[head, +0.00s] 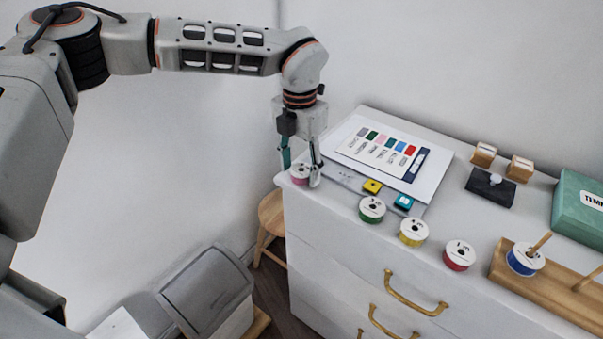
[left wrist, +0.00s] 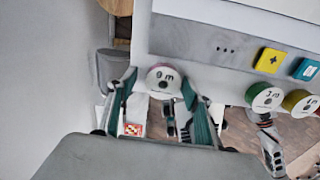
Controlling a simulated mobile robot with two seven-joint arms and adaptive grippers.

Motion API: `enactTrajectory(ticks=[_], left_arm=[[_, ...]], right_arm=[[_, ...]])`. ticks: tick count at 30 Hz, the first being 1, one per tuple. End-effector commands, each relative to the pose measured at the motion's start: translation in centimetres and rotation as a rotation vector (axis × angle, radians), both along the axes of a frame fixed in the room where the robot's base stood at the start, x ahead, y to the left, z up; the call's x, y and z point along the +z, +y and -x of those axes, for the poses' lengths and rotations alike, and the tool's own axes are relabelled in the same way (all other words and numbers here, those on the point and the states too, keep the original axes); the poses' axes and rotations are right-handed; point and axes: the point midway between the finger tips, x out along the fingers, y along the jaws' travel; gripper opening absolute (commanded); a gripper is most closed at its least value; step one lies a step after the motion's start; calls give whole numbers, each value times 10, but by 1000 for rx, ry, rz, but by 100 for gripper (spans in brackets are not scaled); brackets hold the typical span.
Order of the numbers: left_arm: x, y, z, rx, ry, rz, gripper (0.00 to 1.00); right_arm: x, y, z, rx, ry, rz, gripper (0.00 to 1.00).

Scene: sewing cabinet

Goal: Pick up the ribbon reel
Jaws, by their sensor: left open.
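A ribbon reel with a white face and pink ribbon (head: 299,172) sits at the far left corner of the white cabinet top. It also shows in the left wrist view (left wrist: 163,78), its label reading 9 m. My left gripper (head: 301,176) points down over it with its fingers open, one on either side of the reel; I cannot tell whether they touch it. Other reels stand along the front edge: green (head: 372,209), yellow (head: 413,233) and red (head: 459,254). A blue reel (head: 525,259) is on a peg. My right gripper is not clearly seen.
A colour chart (head: 382,148) lies on a board behind the reels, with a yellow block (head: 372,186) and a teal block (head: 403,202) nearby. A wooden peg rack (head: 558,296) and a green box (head: 580,205) are at the right. A stool (head: 270,215) stands beside the cabinet.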

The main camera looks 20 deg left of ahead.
Motion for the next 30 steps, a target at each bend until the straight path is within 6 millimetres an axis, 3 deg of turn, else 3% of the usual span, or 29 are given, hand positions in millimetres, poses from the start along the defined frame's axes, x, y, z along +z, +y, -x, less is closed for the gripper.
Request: enactTrajectory(ticks=[2, 6, 19, 30], left_arm=[[0, 0, 0, 0, -1, 0, 50], [1, 0, 0, 0, 0, 0, 20], [9, 0, -1, 0, -3, 0, 20], [76, 0, -1, 1, -3, 0, 20]], right_arm=[[1, 0, -1, 0, -2, -1, 40], [1, 0, -1, 0, -3, -1, 40], [2, 0, -1, 0, -4, -1, 40], [2, 0, -1, 0, -3, 0, 40]])
